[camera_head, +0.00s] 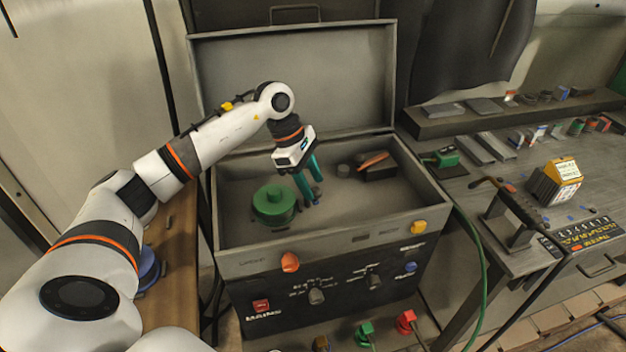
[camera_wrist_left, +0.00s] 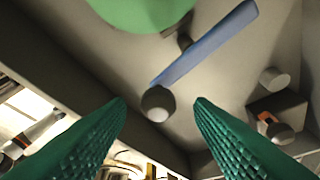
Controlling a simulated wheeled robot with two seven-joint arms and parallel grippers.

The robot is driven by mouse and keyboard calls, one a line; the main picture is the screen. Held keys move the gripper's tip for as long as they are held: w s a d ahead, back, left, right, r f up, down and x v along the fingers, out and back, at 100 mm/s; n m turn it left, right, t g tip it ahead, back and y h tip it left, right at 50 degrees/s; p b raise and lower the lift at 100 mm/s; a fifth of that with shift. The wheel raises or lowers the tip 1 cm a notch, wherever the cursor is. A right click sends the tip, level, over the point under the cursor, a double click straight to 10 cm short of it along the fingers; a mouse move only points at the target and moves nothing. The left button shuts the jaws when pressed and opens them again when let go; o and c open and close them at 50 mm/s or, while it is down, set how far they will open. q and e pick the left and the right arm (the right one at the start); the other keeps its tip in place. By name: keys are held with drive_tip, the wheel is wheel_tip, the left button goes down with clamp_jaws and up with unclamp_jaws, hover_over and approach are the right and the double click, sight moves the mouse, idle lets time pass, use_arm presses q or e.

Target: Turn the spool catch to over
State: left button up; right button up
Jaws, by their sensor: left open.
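A green round spool (camera_head: 274,204) sits on the floor of the open grey case, and its edge shows at the top of the left wrist view (camera_wrist_left: 150,10). A blue bar (camera_wrist_left: 208,42), which looks like the spool catch, slants beside it and has a dark round knob (camera_wrist_left: 157,101) near its lower end. In the head view my left gripper mostly hides the bar. My left gripper (camera_head: 313,196) reaches down into the case just right of the spool. Its teal fingers are apart, with the knob seen between the tips (camera_wrist_left: 161,102); contact cannot be told. My right gripper is out of view.
The case's walls (camera_head: 433,190) surround the gripper, with the raised lid (camera_head: 300,80) behind. A dark block with an orange-topped item (camera_head: 375,163) stands at the case's right. The front panel has an orange knob (camera_head: 290,262) and a yellow knob (camera_head: 419,227). A cluttered bench stands right.

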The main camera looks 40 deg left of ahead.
use_arm(q)
drive_tip(key=shift+d+f, duration=0.25)
drive_tip(key=shift+f, duration=0.45)
drive_tip(key=shift+c, duration=0.7)
drive_tip(key=c, duration=0.8)
drive_tip(key=shift+c, duration=0.3)
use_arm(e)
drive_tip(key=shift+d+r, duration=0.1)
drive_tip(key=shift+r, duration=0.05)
